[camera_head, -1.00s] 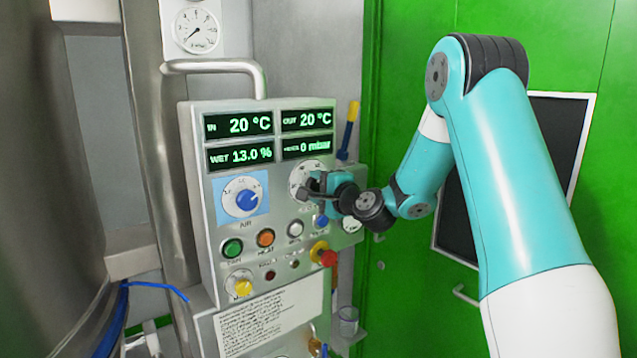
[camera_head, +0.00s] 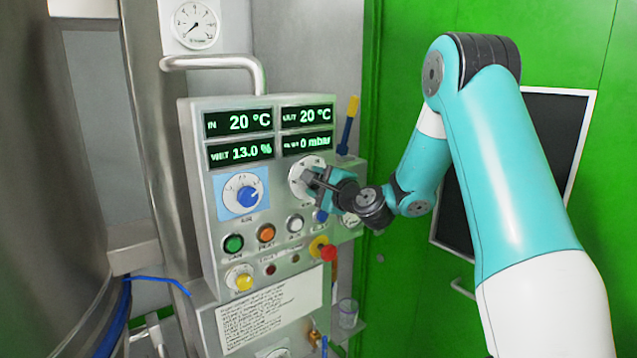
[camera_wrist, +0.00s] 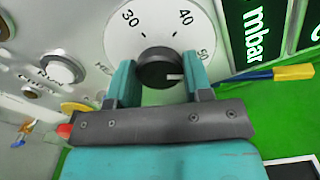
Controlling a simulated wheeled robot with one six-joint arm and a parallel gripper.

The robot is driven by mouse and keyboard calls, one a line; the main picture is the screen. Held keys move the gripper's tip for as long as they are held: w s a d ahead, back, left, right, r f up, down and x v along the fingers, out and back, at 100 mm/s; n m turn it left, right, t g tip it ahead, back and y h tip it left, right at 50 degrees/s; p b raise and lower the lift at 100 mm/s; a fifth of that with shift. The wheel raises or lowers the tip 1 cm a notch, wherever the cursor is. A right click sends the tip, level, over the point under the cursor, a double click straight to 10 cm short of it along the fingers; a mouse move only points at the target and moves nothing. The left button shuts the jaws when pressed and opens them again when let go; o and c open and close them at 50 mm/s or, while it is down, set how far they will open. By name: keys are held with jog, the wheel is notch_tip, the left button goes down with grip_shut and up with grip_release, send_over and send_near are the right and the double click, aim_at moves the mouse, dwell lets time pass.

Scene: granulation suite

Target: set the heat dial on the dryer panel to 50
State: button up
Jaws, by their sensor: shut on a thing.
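The heat dial shows in the wrist view as a white round face (camera_wrist: 150,35) marked 30, 40 and 50, with a black knob (camera_wrist: 158,68) at its centre. The knob's white pointer points to the right of the picture, close to the 50 but a little below that number. My gripper (camera_wrist: 160,76) is shut on the knob, one teal finger on each side. In the head view my gripper (camera_head: 318,180) is at the dial (camera_head: 300,172) on the dryer panel (camera_head: 202,180), and hides much of it.
Coloured buttons, including a green one (camera_head: 233,243), and a red knob (camera_head: 327,253) sit below. A blue and yellow tool (camera_head: 348,125) stands upright at the panel's right edge.

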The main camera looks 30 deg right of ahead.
jog(key=o, duration=0.9)
jog(key=shift+o, duration=0.2)
jog(key=s+b, duration=1.3)
jog(key=s, duration=0.4)
jog(key=shift+s+d, duration=0.2)
jog(key=shift+d, duration=0.15)
